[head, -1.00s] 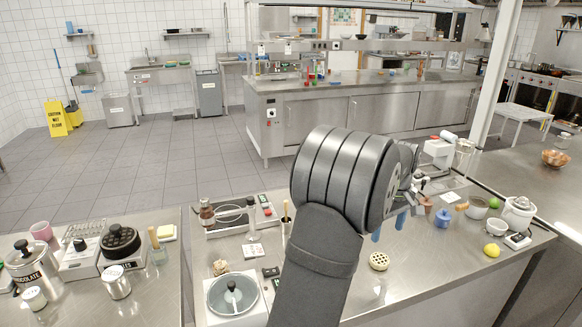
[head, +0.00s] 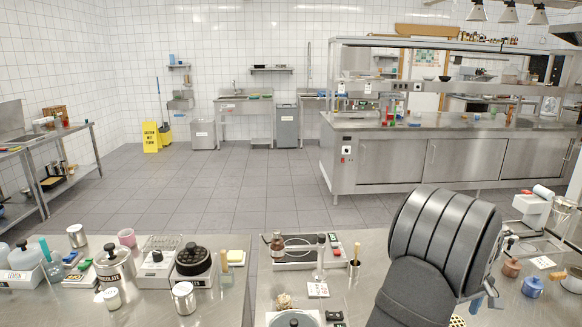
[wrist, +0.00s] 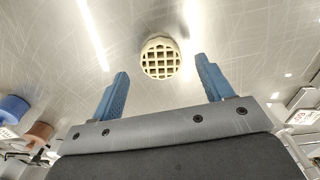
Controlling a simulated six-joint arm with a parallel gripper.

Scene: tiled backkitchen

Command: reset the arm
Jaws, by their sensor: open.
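My gripper (wrist: 161,90) shows in the wrist view with its two blue fingers spread apart and nothing between them. A round cream waffle-patterned piece (wrist: 160,57) lies on the steel counter beyond the fingertips, apart from them. In the head view my arm hides most of my gripper; only a bit of blue finger (head: 476,304) shows at the arm's lower right. The waffle piece (head: 457,321) is partly cut off at the bottom edge there.
The steel counter (wrist: 60,60) around the waffle piece is bare. A blue pot (head: 532,287) and a brown pot (head: 511,268) stand right of my arm. A waffle iron (head: 194,260) is on the left counter.

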